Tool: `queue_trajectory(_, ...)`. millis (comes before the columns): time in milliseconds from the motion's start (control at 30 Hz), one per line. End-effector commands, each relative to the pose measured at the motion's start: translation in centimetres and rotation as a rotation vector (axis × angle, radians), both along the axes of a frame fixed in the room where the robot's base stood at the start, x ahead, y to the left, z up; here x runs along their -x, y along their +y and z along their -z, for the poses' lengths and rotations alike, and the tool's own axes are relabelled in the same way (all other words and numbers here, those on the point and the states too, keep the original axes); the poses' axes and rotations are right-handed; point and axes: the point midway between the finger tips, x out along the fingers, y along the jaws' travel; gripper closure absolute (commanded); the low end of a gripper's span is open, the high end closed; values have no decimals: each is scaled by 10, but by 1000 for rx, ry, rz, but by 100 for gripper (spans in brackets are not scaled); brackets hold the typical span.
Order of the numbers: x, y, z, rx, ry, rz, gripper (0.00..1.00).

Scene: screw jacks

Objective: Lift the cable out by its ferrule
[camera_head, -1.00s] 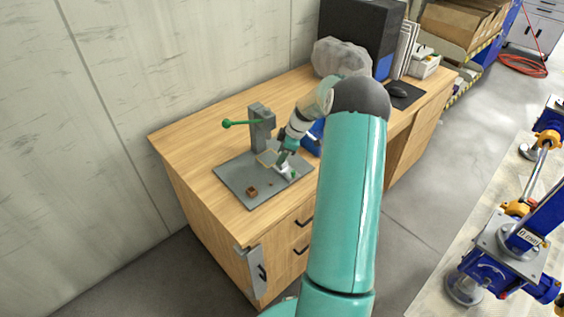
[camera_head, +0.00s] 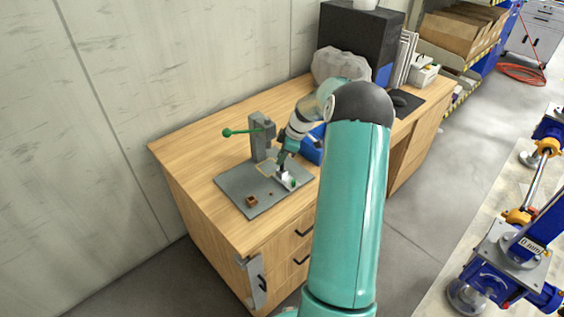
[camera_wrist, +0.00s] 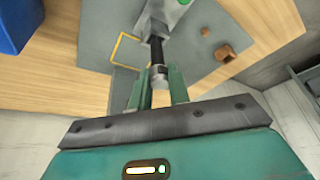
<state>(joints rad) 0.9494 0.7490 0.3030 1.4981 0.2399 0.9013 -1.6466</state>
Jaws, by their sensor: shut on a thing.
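My gripper (camera_wrist: 160,82) is shut on the silver ferrule (camera_wrist: 158,72) of the cable. A short black length of the cable (camera_wrist: 157,50) runs from the ferrule toward the pale metal fixture (camera_wrist: 165,14) at the top of the wrist view. In the head view my gripper (camera_head: 281,162) is above the fixture's white part (camera_head: 286,180), on the grey base plate (camera_head: 240,188). A thin dark stretch shows between gripper and fixture. I cannot tell whether the cable's far end is still inside the fixture.
A grey post (camera_head: 258,148) with a green-knobbed lever (camera_head: 228,132) stands at the plate's back. A small brown block (camera_head: 251,201) lies on the plate's front; it also shows in the wrist view (camera_wrist: 225,54). A blue object (camera_head: 311,148) stands right of my gripper.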

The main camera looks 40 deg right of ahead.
Motion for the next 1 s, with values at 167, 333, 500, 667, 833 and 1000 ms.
queue_trajectory(167,20,12,-29,3,0,1,100)
queue_trajectory(333,44,30,-64,3,0,2,100)
queue_trajectory(500,78,53,-78,2,2,2,100)
queue_trajectory(667,100,69,-90,2,1,2,100)
queue_trajectory(833,112,78,-96,0,1,1,100)
queue_trajectory(1000,115,80,-97,0,1,1,100)
